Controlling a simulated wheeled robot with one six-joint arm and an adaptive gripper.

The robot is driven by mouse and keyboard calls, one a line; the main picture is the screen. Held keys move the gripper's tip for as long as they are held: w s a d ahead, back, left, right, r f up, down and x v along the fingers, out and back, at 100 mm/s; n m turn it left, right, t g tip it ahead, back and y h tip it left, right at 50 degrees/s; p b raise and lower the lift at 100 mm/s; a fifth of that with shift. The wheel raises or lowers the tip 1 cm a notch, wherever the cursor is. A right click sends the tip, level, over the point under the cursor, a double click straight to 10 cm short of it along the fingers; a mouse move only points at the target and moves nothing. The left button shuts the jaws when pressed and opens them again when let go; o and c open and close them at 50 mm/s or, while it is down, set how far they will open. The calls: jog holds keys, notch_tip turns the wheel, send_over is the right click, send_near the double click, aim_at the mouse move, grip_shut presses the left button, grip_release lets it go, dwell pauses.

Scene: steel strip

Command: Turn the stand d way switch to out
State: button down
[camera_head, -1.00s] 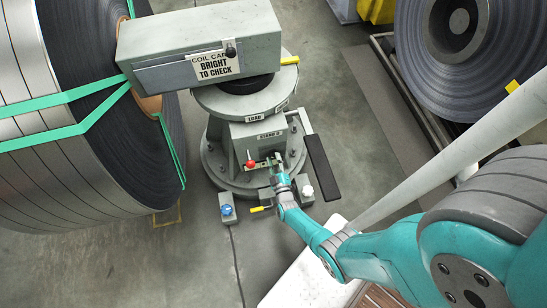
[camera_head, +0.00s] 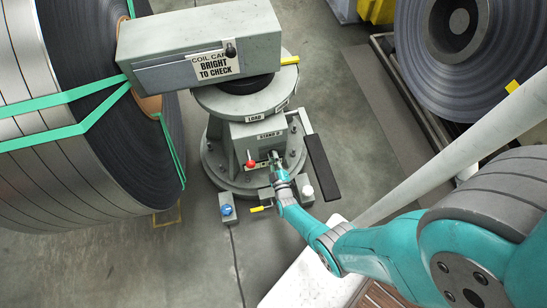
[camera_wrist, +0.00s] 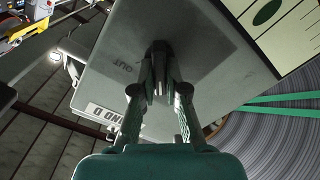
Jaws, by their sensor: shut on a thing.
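The grey stand (camera_head: 250,152) carries the stand d label (camera_head: 271,134) on its upper face. The label also shows upside down in the wrist view (camera_wrist: 112,118). My gripper (camera_head: 277,160) is at the front of this stand, right of the red-knobbed lever (camera_head: 251,160). In the wrist view my gripper (camera_wrist: 158,90) has its fingers shut on a dark switch knob (camera_wrist: 158,48) on the grey panel. The word "OUT" is printed beside the knob. Most of the knob is hidden by the fingers, so its exact setting cannot be told.
A blue button box (camera_head: 227,209) and a white-topped box (camera_head: 307,190) sit at the stand's foot. A large strapped coil (camera_head: 70,190) stands at left.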

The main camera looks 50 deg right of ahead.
jog(key=shift+m, duration=0.3)
jog(key=m, duration=0.3)
jog(key=shift+d+m, duration=0.1)
jog(key=shift+m, duration=0.3)
jog(key=m, duration=0.3)
jog(key=shift+s+m, duration=0.1)
jog(key=shift+m, duration=0.2)
jog(key=m, duration=0.3)
jog(key=shift+d+m, duration=0.15)
jog(key=shift+m, duration=0.15)
jog(key=shift+s+d+m, duration=0.1)
jog(key=shift+m, duration=2)
jog(key=c, duration=1.2)
grip_release()
